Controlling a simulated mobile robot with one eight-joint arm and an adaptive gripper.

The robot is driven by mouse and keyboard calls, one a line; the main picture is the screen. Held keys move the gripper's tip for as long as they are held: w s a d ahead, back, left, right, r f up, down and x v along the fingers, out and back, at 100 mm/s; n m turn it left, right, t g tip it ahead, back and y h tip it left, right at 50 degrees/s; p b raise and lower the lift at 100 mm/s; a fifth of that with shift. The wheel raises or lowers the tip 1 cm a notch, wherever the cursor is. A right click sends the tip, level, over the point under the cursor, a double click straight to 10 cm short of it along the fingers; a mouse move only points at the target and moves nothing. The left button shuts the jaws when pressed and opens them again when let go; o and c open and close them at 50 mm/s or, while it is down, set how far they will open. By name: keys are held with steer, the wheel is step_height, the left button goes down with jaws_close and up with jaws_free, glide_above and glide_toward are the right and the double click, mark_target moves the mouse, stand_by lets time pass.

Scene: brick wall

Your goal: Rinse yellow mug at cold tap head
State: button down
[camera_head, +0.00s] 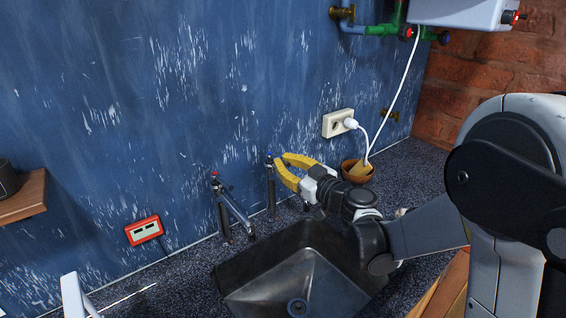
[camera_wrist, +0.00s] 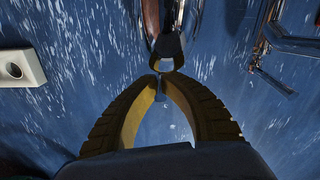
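I see no yellow mug in either view. Two dark taps stand behind the sink (camera_head: 310,280): the left tap (camera_head: 233,207) has a red mark on top, and the right tap (camera_head: 271,190) stands by my gripper. My gripper (camera_head: 280,160), with yellow fingers, is at the top of the right tap. In the wrist view its fingertips (camera_wrist: 162,76) come close together just by the right tap's head (camera_wrist: 167,48). A narrow gap shows between the fingers. I cannot tell whether they touch or hold the tap head. The left tap is at the right in the wrist view (camera_wrist: 285,42).
A white wall socket (camera_head: 338,123) with a plugged cable is right of my gripper. A brown pot (camera_head: 357,172) stands on the counter below it. A red-framed socket (camera_head: 144,230) and a wooden shelf (camera_head: 22,197) are at left. A white heater (camera_head: 462,12) hangs above.

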steer(key=shift+w+d+n+g+y, duration=0.2)
steer(key=shift+n+g+y, duration=0.35)
steer(key=shift+g+y, duration=0.1)
steer(key=shift+w+d+n+g+y, duration=0.2)
steer(key=shift+d+n+g+y, duration=0.05)
steer(key=shift+n+g+y, duration=0.3)
steer(key=shift+w+d+n+g+y, duration=0.2)
steer(key=shift+n+g+y, duration=0.3)
steer(key=shift+g+y, duration=0.2)
steer(key=c, duration=1.5)
jaws_free()
steer(key=v, duration=1.2)
steer(key=shift+s, duration=0.15)
steer(key=shift+a, duration=0.15)
